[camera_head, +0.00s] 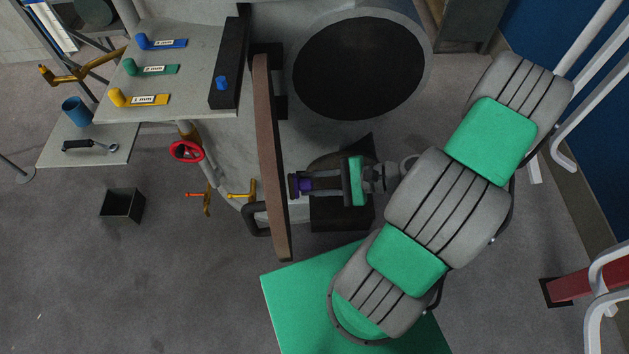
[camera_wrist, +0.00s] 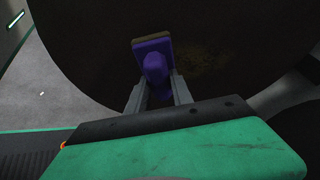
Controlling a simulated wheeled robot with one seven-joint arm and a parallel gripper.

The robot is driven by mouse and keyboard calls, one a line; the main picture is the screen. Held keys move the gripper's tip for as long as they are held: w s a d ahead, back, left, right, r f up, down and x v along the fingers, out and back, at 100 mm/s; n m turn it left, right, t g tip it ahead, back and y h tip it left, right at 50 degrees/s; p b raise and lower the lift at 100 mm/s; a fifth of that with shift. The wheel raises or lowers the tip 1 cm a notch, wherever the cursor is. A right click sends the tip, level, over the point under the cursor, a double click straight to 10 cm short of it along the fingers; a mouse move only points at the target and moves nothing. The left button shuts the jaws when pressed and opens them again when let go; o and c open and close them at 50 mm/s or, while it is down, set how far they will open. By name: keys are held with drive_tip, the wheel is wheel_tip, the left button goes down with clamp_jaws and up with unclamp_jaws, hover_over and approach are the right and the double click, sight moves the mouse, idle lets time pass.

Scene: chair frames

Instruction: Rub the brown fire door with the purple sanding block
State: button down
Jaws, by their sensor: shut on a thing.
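The brown fire door (camera_head: 266,120) shows nearly edge-on in the head view, as a long narrow panel left of my gripper. In the wrist view a broad dark face with a curved outline (camera_wrist: 85,50) fills the background, with a faint brownish smudge (camera_wrist: 207,62). My gripper (camera_head: 303,186) is shut on the purple sanding block (camera_head: 293,185), right beside the door's right side. In the wrist view the purple block (camera_wrist: 153,62) stands out beyond my fingers (camera_wrist: 156,95), its brownish layer facing the door. Whether it touches the door I cannot tell.
A grey table (camera_head: 200,50) with labelled blue, green and yellow tools is at the upper left. A lower shelf (camera_head: 110,150) holds a blue cup. A round dark opening (camera_head: 358,68) is behind my gripper. A black bin (camera_head: 122,205) stands on the floor; white rails are at right.

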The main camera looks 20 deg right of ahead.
drive_tip(key=shift+w+a, duration=0.1)
drive_tip(key=shift+a, duration=0.5)
